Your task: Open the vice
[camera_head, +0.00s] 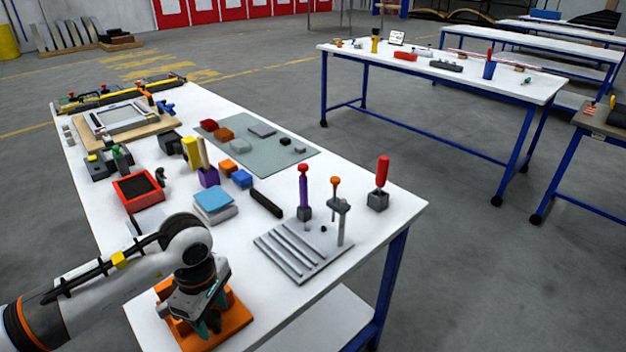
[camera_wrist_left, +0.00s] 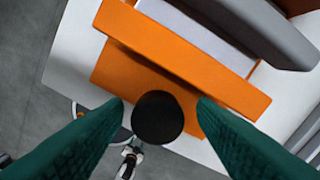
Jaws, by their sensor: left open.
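The orange vice (camera_head: 235,318) sits on the near end of the white table, partly hidden under my left gripper. In the left wrist view the vice (camera_wrist_left: 185,55) shows orange jaws and base, with a pale grey surface between the orange parts. Its round black handle end (camera_wrist_left: 158,117) faces the camera. My left gripper (camera_head: 207,325) is over the vice, pointing down. Its two green fingers are apart, one on each side of the black handle end, and I see no clear contact. My right gripper is not in view.
A grey grooved plate (camera_head: 303,250) with upright tools stands to the right of the vice. A blue-topped block (camera_head: 213,203), a red tray (camera_head: 139,190) and a black bar (camera_head: 266,204) lie behind it. The table's right edge is clear.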

